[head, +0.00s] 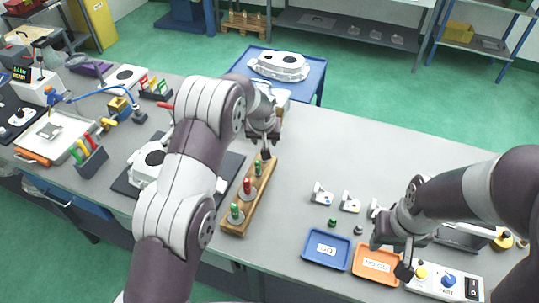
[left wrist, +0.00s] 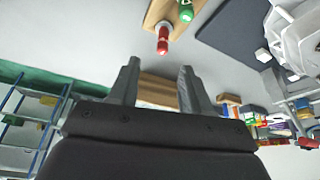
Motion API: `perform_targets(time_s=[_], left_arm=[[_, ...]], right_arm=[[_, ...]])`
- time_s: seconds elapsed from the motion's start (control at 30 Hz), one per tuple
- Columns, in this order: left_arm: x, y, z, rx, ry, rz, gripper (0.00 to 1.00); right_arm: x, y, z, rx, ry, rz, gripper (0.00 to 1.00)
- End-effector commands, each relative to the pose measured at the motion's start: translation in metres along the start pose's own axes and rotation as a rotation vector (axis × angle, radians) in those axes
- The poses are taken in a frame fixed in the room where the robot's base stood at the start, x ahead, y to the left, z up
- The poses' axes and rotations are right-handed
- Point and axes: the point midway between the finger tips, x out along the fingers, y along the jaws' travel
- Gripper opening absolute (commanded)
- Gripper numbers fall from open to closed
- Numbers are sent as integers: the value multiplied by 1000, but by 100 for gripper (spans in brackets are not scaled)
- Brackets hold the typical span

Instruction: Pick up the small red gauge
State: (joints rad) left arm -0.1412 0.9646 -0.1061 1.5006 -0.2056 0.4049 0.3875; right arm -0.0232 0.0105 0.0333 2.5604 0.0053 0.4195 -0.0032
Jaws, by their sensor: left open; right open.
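A wooden rack (head: 233,229) on the grey table holds upright gauges with coloured handles. In the head view a red-handled gauge (head: 247,186) stands between two green ones (head: 235,211) (head: 257,168). In the left wrist view a small red gauge (left wrist: 163,40) stands at the rack's end beside a green one (left wrist: 186,11); my left gripper appears to cover this end in the head view. My left gripper (head: 265,146) is open and empty above the far end; its fingers (left wrist: 159,85) are apart, clear of the red gauge. My right gripper (head: 390,257) is open over the orange tray.
A blue GO tray (head: 326,249) and an orange NO GO tray (head: 376,265) lie at the front right, beside a control box (head: 445,283). Small white brackets (head: 350,202) stand behind them. A casting (head: 150,160) on a dark mat is left of the rack. The table behind right is clear.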

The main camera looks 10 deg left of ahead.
Motion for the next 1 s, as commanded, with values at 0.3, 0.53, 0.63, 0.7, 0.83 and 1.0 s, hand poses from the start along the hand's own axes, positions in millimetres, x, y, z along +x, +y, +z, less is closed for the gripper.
perform_targets(time_s=[0.3,0.53,0.63,0.7,0.83,1.0], left_arm=[[45,-2,-1,2,-2,0,48],[84,-5,1,2,-1,0,48],[91,-5,1,3,0,1,48],[92,-5,1,3,1,2,48],[92,-5,2,3,0,2,45],[92,-5,2,3,0,2,0]], right_arm=[[-22,0,-3,0,0,0,43],[-39,0,-5,0,1,0,43],[-40,0,-5,0,0,0,43],[-39,0,-5,0,0,0,43],[-39,0,-5,0,0,0,43],[-39,0,-5,0,0,0,43]])
